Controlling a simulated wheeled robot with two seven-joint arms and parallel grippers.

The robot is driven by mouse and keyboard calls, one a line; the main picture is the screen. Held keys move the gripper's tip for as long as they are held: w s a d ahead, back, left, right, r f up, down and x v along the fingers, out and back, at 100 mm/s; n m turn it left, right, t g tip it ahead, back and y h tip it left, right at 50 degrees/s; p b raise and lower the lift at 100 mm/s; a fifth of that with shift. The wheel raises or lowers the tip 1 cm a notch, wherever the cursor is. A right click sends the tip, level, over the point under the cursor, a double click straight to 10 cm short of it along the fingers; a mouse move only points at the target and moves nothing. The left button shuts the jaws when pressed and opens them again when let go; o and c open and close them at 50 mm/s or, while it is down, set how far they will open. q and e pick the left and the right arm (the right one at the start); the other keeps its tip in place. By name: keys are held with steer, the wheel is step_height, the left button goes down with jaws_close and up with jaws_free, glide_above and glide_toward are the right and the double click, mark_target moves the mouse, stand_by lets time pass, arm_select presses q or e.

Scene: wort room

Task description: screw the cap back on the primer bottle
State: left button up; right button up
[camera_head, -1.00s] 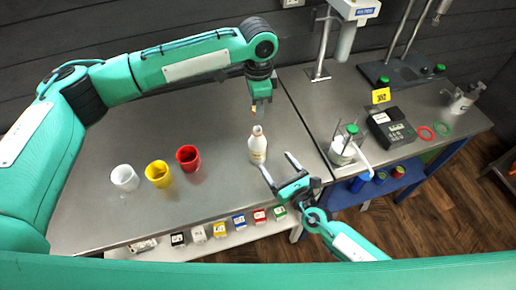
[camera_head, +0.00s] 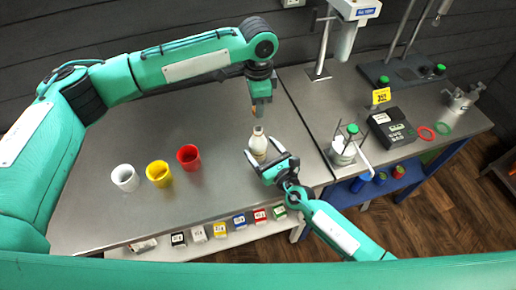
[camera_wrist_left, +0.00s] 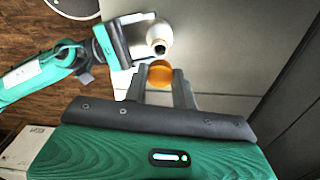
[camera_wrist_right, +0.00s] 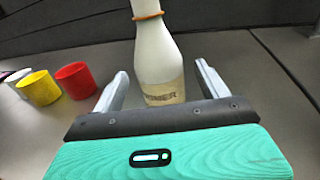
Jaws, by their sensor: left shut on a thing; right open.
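The white primer bottle (camera_head: 258,146) stands upright and uncapped on the steel table. Its open mouth shows in the left wrist view (camera_wrist_left: 159,47). An orange ring circles its neck in the right wrist view (camera_wrist_right: 148,16), above a label partly reading "PRIMER". My left gripper (camera_head: 258,110) points down above the bottle, shut on the orange cap (camera_wrist_left: 160,74); the cap is apart from the mouth. My right gripper (camera_head: 268,164) is open low at the bottle, with one finger on each side of its body (camera_wrist_right: 158,88). I cannot tell whether either finger touches it.
White (camera_head: 125,178), yellow (camera_head: 159,174) and red (camera_head: 189,158) cups stand to the left. Several small boxes sit on a lower shelf at the front. A scale (camera_head: 391,129) and a white bottle in a holder (camera_head: 342,152) stand on the right-hand table.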

steer(key=shift+x, duration=2.2)
steer(key=c, duration=1.5)
arm_select(q)
steer(key=shift+f, duration=2.5)
arm_select(e)
steer(key=shift+o, duration=0.2)
arm_select(q)
steer(key=shift+f, duration=0.85)
steer(key=shift+f, duration=0.55)
